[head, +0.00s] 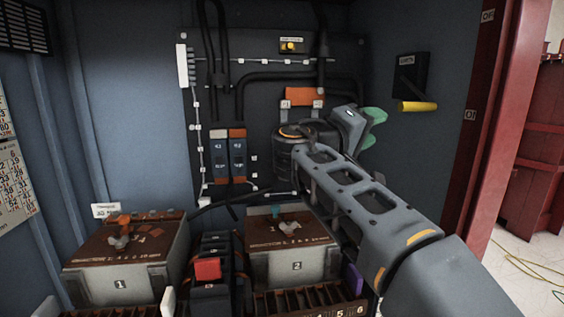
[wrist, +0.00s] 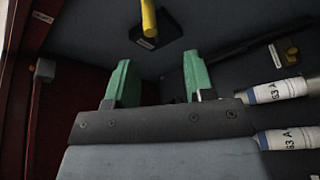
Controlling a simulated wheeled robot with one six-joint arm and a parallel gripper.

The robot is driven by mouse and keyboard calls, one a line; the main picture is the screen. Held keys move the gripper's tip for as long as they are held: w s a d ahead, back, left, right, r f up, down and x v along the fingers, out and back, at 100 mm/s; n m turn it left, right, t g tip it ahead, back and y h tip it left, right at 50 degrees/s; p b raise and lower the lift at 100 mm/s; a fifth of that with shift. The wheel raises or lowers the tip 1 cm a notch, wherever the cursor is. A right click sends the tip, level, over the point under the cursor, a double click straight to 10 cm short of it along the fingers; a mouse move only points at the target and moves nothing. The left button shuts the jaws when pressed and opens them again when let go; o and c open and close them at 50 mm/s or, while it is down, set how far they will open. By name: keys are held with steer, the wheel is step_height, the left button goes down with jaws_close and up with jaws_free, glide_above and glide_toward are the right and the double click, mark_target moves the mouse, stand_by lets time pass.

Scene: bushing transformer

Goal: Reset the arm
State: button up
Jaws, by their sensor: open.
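My arm reaches from the lower right of the head view up toward the back panel. My gripper (head: 372,128) has green fingers and stands in front of the right part of the panel, below and left of the yellow-handled lever. In the wrist view my gripper (wrist: 155,82) shows two green fingers wide apart with nothing between them. The yellow handle (head: 417,107) of the wall lever is apart from the fingers; it also shows beyond them in the wrist view (wrist: 149,18).
Transformer boxes marked 1 (head: 121,285) and 2 (head: 297,267) stand below, with a red-topped block (head: 207,270) between them. Two labelled fuses (wrist: 280,90) are close on the right in the wrist view. A red door frame (head: 490,120) bounds the right side.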

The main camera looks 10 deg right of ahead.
steer(key=s+d+f+n+g+y+p, duration=0.1)
steer(key=s+f+n+g+y+p, duration=0.15)
steer(key=s+f+y+p, duration=0.7)
steer(key=s+a+f+m+g+y+p, duration=0.2)
steer(key=s+a+y+p, duration=0.4)
steer(key=p, duration=1.2)
steer(key=shift+a+f+y, duration=0.2)
steer(key=shift+a+y, duration=0.35)
steer(key=shift+y, duration=0.7)
steer(key=shift+c, duration=0.5)
